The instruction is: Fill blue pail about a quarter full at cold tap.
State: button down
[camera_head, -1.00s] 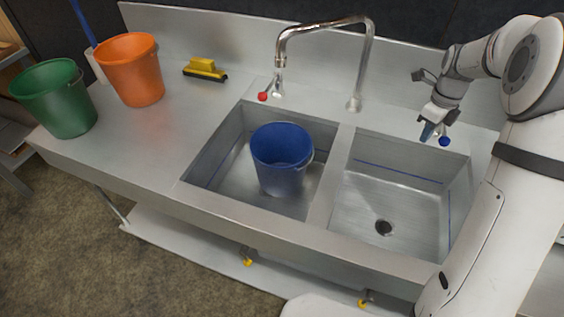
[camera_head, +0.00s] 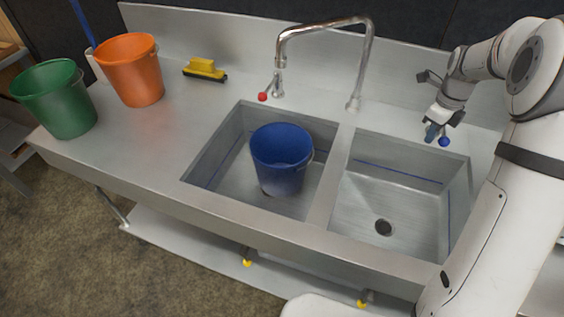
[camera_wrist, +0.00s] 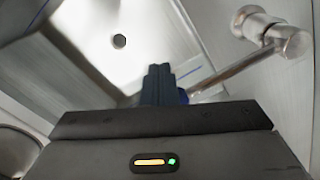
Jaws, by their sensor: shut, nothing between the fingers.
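The blue pail (camera_head: 282,158) stands upright in the left basin (camera_head: 215,180); I cannot make out water in it. The spout (camera_head: 278,62) curves over toward the left basin, and no stream shows from it. The blue-knobbed cold tap (camera_head: 444,141) is behind the right basin. My gripper (camera_head: 431,133) is shut and empty, just left of the blue knob. In the wrist view my shut fingers (camera_wrist: 158,85) partly hide the blue knob (camera_wrist: 183,95), and the tap's metal lever (camera_wrist: 235,68) runs up to the right. Contact with the knob cannot be told.
The red-knobbed tap (camera_head: 263,96) is behind the left basin. A green bucket (camera_head: 62,100), an orange bucket (camera_head: 135,75) and a yellow brush (camera_head: 204,67) stand on the left counter. The right basin (camera_head: 385,200) is empty, with its drain visible.

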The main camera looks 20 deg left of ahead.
jog(key=shift+w+d, duration=0.5)
jog(key=shift+d, duration=2.5)
notch_tip(320, 180, up, 6)
jog(key=p, duration=0.5)
jog(key=w+d+p, duration=0.2)
jog(key=d, duration=0.6)
jog(key=shift+a+f+b, duration=0.15)
jog(key=shift+f+b, duration=1.45)
jog(key=shift+f, duration=1.3)
dwell(0.5)
